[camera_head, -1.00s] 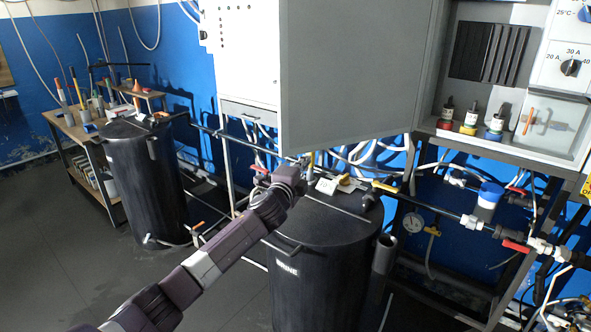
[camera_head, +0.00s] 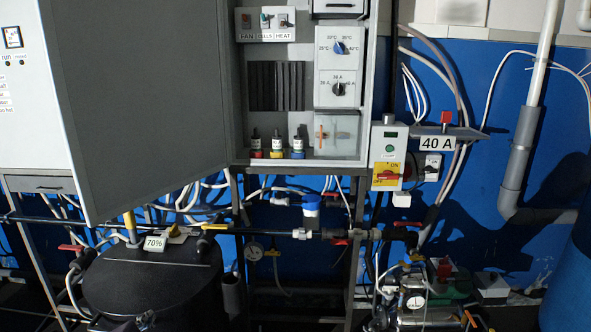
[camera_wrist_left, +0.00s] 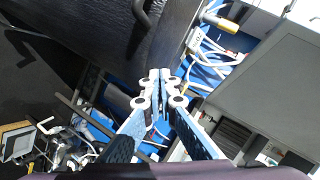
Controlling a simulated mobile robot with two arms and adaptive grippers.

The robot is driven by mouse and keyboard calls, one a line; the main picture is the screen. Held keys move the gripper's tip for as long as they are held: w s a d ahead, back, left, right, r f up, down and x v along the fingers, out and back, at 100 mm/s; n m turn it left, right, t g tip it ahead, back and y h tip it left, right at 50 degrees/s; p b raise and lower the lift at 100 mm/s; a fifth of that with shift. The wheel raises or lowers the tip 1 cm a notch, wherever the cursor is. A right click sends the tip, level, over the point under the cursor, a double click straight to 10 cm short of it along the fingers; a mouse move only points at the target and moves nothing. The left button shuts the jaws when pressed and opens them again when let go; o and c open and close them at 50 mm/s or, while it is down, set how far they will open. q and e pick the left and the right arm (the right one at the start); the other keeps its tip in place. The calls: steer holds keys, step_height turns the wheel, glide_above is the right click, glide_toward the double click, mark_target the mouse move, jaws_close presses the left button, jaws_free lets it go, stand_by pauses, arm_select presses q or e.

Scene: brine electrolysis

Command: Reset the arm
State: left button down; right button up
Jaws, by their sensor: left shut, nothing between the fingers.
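My left gripper (camera_wrist_left: 160,78) shows in the left wrist view with its two fingers together and nothing between them. It points toward the black tank (camera_wrist_left: 100,25), whose curved handle (camera_wrist_left: 142,12) is beyond the fingertips; I cannot tell the gap. In the head view the black tank (camera_head: 150,285) stands at the lower left with a 70% label (camera_head: 155,243) at its lid. A small dark shape at the bottom edge there may be part of my left arm; it is too unclear to tell. My right gripper is in neither view.
An open grey cabinet door (camera_head: 140,95) hangs above the tank. Pipes with red-handled valves (camera_head: 340,241) run along the wall. A switch box (camera_head: 388,155) and a 40 A sign (camera_head: 437,143) are at right, above a pump-like assembly (camera_head: 415,300).

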arm_select(q)
steer(key=s+d+f+n+g+h, duration=0.1)
steer(key=s+d+f+n+g, duration=0.1)
steer(key=s+d+f, duration=0.45)
steer(key=s+d+f+n+g+h, duration=0.1)
steer(key=s+d+f+n+g, duration=0.15)
steer(key=s, duration=0.65)
steer(key=s+d+f+n+g+h, duration=0.1)
steer(key=s+d+f+n+g, duration=0.2)
steer(key=s, duration=0.7)
steer(key=s+d+n+g+h, duration=0.15)
steer(key=s+d, duration=0.25)
steer(key=s, duration=0.6)
step_height(320, 180, down, 28)
steer(key=s+m+g, duration=0.1)
steer(key=s+g, duration=0.1)
steer(key=s+a+f+g+y+b, duration=0.1)
steer(key=s+a+f, duration=0.1)
steer(key=s+f, duration=1.4)
steer(key=shift+s+a, duration=0.3)
steer(key=shift+a, duration=0.1)
